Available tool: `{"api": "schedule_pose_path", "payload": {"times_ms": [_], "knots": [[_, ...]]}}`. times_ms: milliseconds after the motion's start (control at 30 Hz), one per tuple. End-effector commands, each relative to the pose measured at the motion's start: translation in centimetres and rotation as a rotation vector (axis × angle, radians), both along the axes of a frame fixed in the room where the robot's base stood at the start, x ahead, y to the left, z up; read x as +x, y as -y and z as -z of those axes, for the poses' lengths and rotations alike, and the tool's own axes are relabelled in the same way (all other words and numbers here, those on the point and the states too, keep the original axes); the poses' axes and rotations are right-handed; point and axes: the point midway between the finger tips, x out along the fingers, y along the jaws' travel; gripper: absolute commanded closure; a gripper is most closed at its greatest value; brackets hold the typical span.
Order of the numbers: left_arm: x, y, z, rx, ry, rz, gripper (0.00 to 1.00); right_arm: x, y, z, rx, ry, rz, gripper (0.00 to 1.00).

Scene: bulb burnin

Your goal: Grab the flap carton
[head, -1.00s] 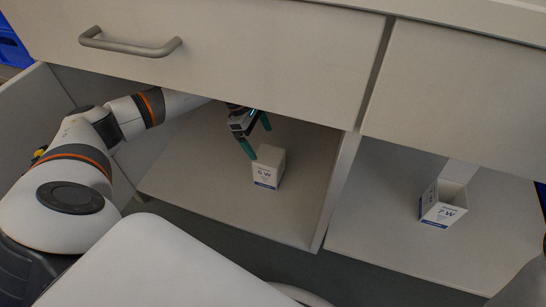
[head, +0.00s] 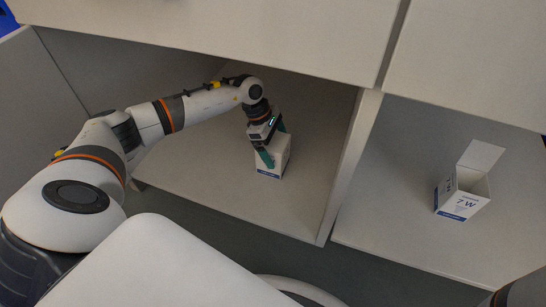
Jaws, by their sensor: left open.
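A white carton with a blue band (head: 275,163) stands upright on the floor of the left compartment. My left gripper (head: 273,143) is at this carton from above, open, with its teal fingers on either side of the carton's upper part. Whether the fingers touch it I cannot tell. The gripper hides much of the carton's top and its print. A second white carton marked 7 W (head: 462,195) stands in the right compartment with its top open and a flap raised at the back. My right gripper is not in view.
An upright divider (head: 349,165) separates the two compartments. The cabinet's drawer fronts (head: 240,35) overhang the left arm from above. The compartment floor around the left carton is clear. A pale rounded surface (head: 150,265) fills the bottom foreground.

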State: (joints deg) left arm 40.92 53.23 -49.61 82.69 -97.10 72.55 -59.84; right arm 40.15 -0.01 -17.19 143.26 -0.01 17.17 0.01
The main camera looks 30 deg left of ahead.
Motion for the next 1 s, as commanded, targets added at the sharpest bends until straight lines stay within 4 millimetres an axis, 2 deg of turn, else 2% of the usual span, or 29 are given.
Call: {"api": "schedule_pose_path", "payload": {"times_ms": [67, 400, 433, 700, 767, 1000], "knots": [[0.0, 0.0, -0.1, 0.000, 0.001, 0.000, 0.02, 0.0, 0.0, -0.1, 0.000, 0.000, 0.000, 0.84], [0.0, -0.1, -0.1, 0.000, 0.000, -0.001, 0.57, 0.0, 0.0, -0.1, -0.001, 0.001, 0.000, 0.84], [0.0, -0.1, -0.1, 0.000, 0.001, -0.001, 0.61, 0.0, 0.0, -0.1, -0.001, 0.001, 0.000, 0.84], [0.0, -0.1, -0.8, 0.000, 0.001, 0.000, 0.61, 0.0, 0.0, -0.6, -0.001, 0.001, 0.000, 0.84], [0.0, -0.1, -1.6, 0.000, 0.002, -0.001, 0.61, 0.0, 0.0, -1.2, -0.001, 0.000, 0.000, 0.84], [0.0, -0.1, -6.7, -0.001, 0.002, -0.001, 0.61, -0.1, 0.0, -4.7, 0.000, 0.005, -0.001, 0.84]]}}
